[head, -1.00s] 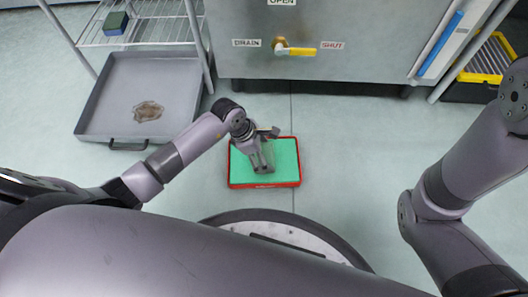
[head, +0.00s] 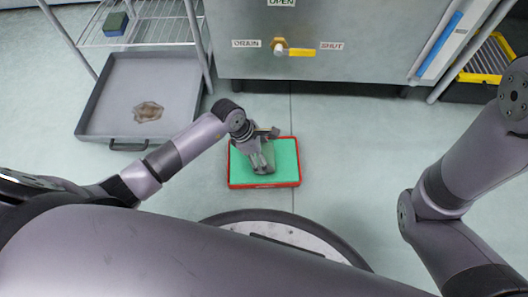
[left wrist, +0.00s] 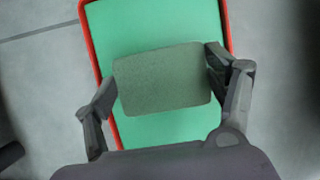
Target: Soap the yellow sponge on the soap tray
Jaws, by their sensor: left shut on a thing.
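The soap tray (head: 286,158) is a red-rimmed tray with a flat green surface, lying on the floor in front of me. It also fills the middle of the left wrist view (left wrist: 160,22). My left gripper (head: 263,166) points down over the tray. In the left wrist view its two fingers are shut on the sides of a block-shaped sponge (left wrist: 163,78), whose visible face looks grey-green, not yellow. The sponge is over the green surface; I cannot tell whether it touches it. In the head view the gripper mostly hides the sponge. My right gripper is out of view.
A large grey tray (head: 103,106) with a brown stain stands on the floor at left. A wire shelf (head: 160,30) behind it holds a green and blue block (head: 116,23). A steel cabinet (head: 370,50) with a yellow-handled drain valve (head: 298,52) stands behind the soap tray. A yellow-and-black bin (head: 487,65) is at right.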

